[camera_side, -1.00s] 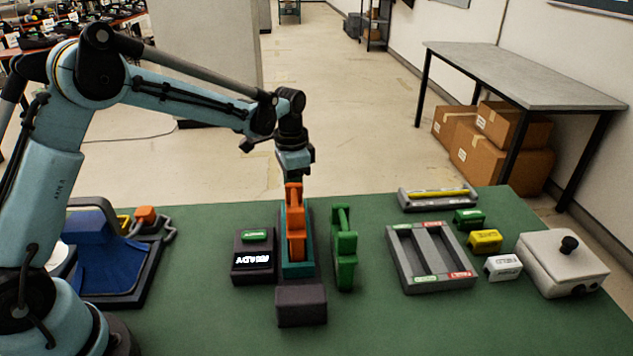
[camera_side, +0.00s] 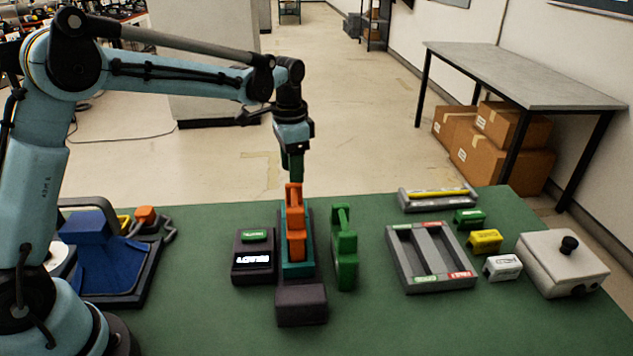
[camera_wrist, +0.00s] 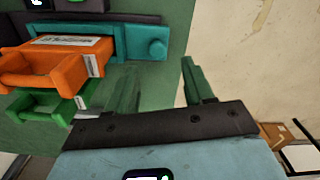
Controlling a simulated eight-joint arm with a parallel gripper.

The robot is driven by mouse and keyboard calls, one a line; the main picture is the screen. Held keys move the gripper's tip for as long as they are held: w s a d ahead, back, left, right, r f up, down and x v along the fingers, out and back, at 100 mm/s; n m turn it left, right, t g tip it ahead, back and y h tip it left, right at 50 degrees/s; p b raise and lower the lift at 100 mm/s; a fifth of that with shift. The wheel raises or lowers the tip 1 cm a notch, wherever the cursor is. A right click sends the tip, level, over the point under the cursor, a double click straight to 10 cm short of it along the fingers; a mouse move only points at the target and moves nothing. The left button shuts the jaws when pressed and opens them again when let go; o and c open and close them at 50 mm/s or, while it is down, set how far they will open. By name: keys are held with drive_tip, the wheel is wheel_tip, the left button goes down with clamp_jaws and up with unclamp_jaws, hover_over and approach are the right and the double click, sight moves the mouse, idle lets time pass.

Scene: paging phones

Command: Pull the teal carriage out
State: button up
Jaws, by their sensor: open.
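The teal carriage (camera_side: 308,240) stands in a dark housing on the green table, with an orange handset (camera_side: 295,222) upright in it. My gripper (camera_side: 294,176) hangs above the far end of the carriage, pointing down. The carriage's far end is partly hidden by the handset in the side view.
A green handset (camera_side: 343,248) stands close on the right. A dark box with a lit display (camera_side: 254,258) stands on the left. A grey two-slot tray (camera_side: 396,262), small coloured blocks and a white box (camera_side: 562,262) are farther right.

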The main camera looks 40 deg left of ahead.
wheel_tip(320, 180, up, 7)
drive_tip(key=shift+f, duration=0.2)
drive_tip(key=shift+s, duration=0.1)
drive_tip(key=s+d+f+n+t, duration=0.2)
drive_tip(key=s+n+t, duration=0.4)
drive_tip(key=s, duration=1.2)
drive_tip(key=shift+s+f+t, duration=0.2)
drive_tip(key=shift+s+t, duration=0.15)
drive_tip(key=shift+t, duration=0.25)
